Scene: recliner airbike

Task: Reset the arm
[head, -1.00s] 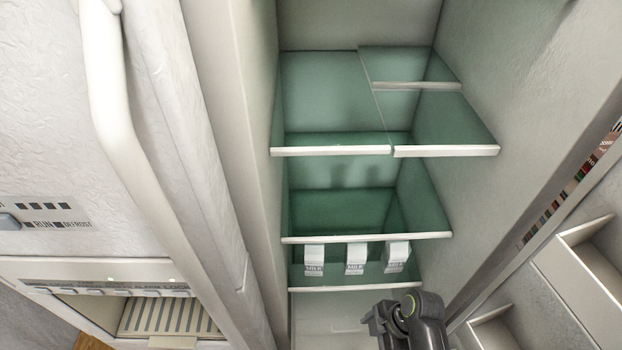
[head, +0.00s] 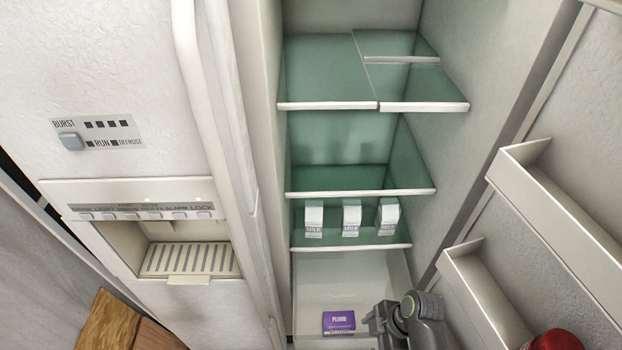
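My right arm reaches in from the bottom of the head view, in front of the open fridge. My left gripper is not in view. Three milk cartons (head: 351,217) stand upright in a row on a glass shelf (head: 350,247) above the gripper.
The upper glass shelves (head: 330,105) are empty. The open fridge door with its bins (head: 560,225) is at the right, with a red object (head: 556,340) at the lower right. A closed door with a dispenser (head: 160,230) is at the left.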

